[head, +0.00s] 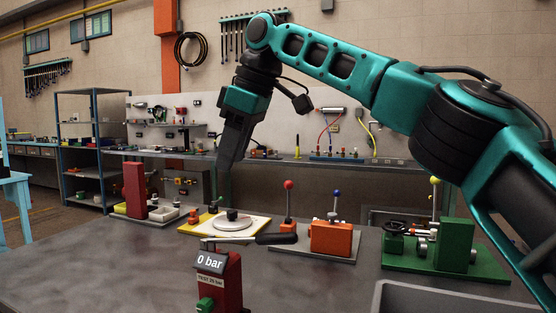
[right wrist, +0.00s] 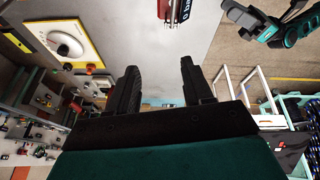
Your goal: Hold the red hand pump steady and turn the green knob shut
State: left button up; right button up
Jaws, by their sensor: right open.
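The red hand pump (head: 230,278) stands upright at the front edge of the head view, its display reading 0 bar. Its lever with a black grip (head: 276,239) points right.
On the grey workbench (head: 130,262) are a white dial on a yellow-edged plate (head: 232,222), an orange block with levers (head: 331,238) and a green valve unit (head: 457,245). A grey tray (head: 440,296) lies front right. The bench left of the pump is clear.

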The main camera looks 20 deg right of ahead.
jog(key=s+d+f+m+g+h, duration=0.2)
jog(key=s+d+f+m+g, duration=0.1)
jog(key=s+d+g, duration=0.25)
jog(key=shift+t, duration=0.45)
jog(key=f, duration=0.4)
jog(key=s+f, duration=0.1)
jog(key=f, duration=0.7)
jog(key=shift+s+a+f, duration=0.15)
jog(key=shift+a+f, duration=0.25)
jog(key=shift+c, duration=0.3)
grip_shut()
